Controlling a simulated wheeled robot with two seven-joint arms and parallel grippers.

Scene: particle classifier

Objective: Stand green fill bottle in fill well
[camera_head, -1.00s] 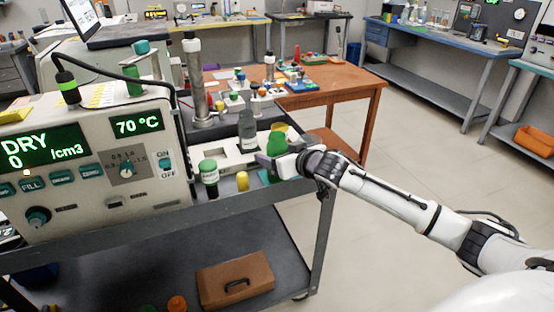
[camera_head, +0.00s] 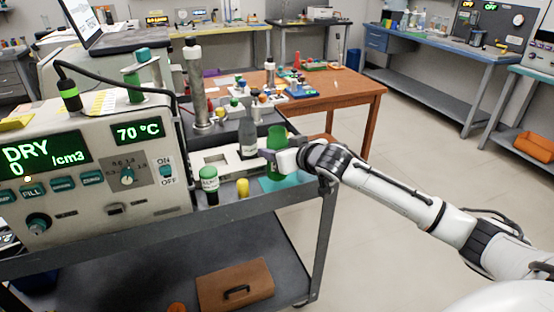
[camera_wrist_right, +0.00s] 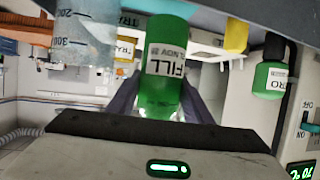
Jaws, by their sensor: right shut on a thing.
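The green fill bottle (camera_head: 277,137) is held by my right gripper (camera_head: 270,157) over the right end of the cart's top, looking roughly upright. In the right wrist view the bottle (camera_wrist_right: 163,62) shows a white FILL label, upside down in the picture. The fingers of my right gripper (camera_wrist_right: 160,98) close on its two sides. A teal patch (camera_head: 293,181) shows on the cart top below the bottle. A white tray block with openings (camera_head: 210,158) lies to its left. I cannot tell which opening is the fill well. My left gripper is out of view.
The instrument (camera_head: 95,165) fills the left. The floor at right is clear.

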